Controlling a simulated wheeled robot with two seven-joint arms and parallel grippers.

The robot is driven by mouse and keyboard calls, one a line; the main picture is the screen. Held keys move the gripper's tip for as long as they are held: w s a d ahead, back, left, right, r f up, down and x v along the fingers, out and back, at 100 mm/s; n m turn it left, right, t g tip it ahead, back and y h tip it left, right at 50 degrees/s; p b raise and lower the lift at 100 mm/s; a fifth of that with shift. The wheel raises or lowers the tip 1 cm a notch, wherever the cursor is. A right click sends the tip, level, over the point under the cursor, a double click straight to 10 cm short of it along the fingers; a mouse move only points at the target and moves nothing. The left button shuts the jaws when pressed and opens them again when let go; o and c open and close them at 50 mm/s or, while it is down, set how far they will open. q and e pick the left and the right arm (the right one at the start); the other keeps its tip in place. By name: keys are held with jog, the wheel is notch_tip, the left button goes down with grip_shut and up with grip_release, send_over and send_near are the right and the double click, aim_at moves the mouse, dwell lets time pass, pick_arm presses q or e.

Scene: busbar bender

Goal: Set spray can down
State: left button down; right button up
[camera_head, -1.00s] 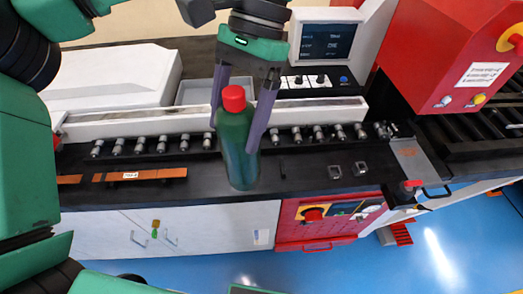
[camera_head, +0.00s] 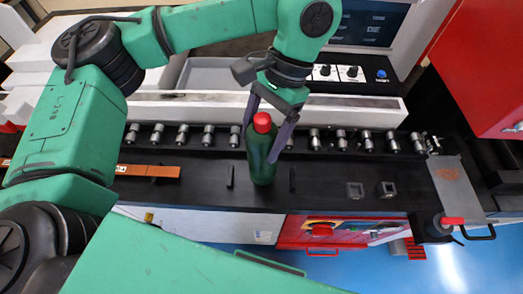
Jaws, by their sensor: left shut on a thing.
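The spray can (camera_head: 262,155) is a dark green bottle with a red cap, seen near the middle of the head view. It stands upright at the black worktop (camera_head: 325,190), between two small dark upright posts. Whether its base touches the worktop I cannot tell for sure. My left gripper (camera_head: 267,140) comes down from above with its two grey-purple fingers on either side of the can's upper part, shut on it. My right gripper is not seen.
A row of metal rollers (camera_head: 314,139) runs along a white rail behind the can. A red-handled lever (camera_head: 452,221) stands at the front right.

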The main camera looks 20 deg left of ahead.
pick_arm(q)
notch_tip(320, 180, down, 4)
jog(key=shift+s+r+p, duration=0.1)
jog(key=shift+r+p, duration=0.15)
jog(key=shift+p, duration=0.35)
jog(key=shift+s+f, duration=0.15)
jog(key=shift+f, duration=0.1)
jog(key=shift+f+b, duration=0.25)
jog(key=shift+b, duration=0.05)
grip_release()
jog(key=shift+r, duration=0.35)
jog(key=v, duration=1.2)
jog(key=shift+d, duration=0.1)
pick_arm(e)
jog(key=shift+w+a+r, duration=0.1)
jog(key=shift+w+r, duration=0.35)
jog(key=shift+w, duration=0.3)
